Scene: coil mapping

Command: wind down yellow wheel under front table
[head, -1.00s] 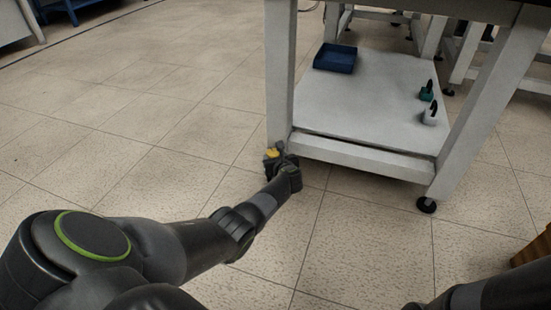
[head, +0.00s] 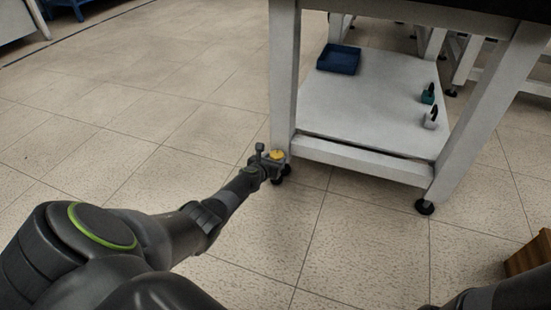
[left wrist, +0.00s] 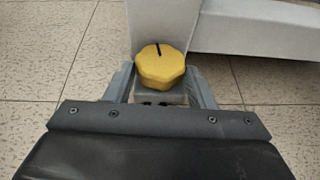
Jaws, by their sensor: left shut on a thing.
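The yellow wheel (head: 277,155) sits low at the foot of the table's near left leg (head: 283,80). In the left wrist view the yellow wheel (left wrist: 160,68) is a lobed knob with a black mark at its far edge. My left gripper (head: 271,161) reaches it from the left. In the left wrist view my left gripper (left wrist: 160,82) has one grey finger on each side of the wheel and is shut on it. The wheel's underside is hidden. My right gripper is out of view.
The table's lower shelf (head: 350,110) holds a blue tray (head: 339,60) and two small weights with black handles, one green (head: 428,97) and one grey (head: 431,121). A black caster (head: 425,207) is under the right leg. A brown wooden box (head: 530,255) stands at right. Floor on the left is clear.

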